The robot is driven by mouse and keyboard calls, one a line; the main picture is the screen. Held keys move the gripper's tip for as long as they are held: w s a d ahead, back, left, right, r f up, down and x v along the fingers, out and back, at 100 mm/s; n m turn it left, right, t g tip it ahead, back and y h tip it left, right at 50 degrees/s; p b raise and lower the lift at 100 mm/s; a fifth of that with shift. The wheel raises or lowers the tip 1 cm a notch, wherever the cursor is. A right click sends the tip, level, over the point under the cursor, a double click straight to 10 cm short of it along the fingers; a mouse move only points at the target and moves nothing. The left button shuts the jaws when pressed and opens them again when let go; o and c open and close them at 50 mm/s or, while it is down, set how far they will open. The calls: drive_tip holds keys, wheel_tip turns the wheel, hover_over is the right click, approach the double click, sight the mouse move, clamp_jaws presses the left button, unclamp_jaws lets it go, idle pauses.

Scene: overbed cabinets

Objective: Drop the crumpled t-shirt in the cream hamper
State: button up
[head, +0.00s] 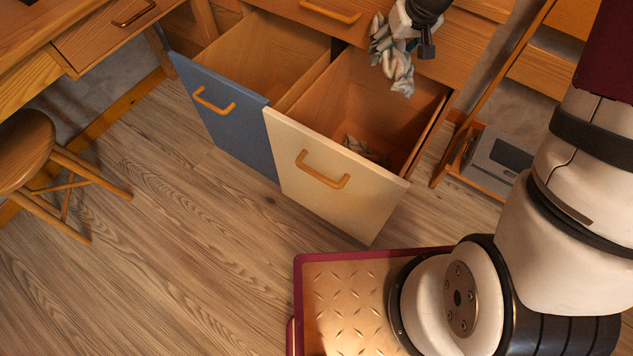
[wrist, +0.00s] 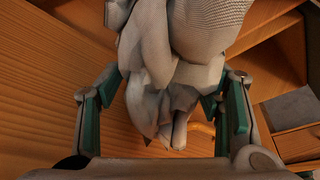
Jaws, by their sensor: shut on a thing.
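A crumpled grey-white t-shirt (head: 397,68) hangs from my gripper (head: 412,38) in the head view. In the wrist view the t-shirt (wrist: 185,70) bunches between the green-padded fingers of my gripper (wrist: 165,105), which is shut on it. The cream hamper (head: 335,185) is a pulled-out wooden bin with a cream front and an orange handle. The t-shirt hangs above the back part of this bin, near its right side. Some grey-white cloth (head: 362,148) lies inside the cream hamper, partly hidden by its front.
A blue-fronted hamper (head: 225,115) stands open to the left of the cream one. A drawer front (head: 335,14) lies just behind the bins. A stool (head: 25,155) stands at the far left, and a grey box (head: 495,158) sits on a low shelf to the right. The floor in front is clear.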

sight(403, 48)
wheel_tip(403, 48, down, 5)
drive_tip(key=b, duration=0.3)
drive_tip(key=shift+r, duration=0.1)
drive_tip(key=o, duration=1.3)
drive_tip(key=shift+o, duration=0.2)
drive_tip(key=v, duration=1.2)
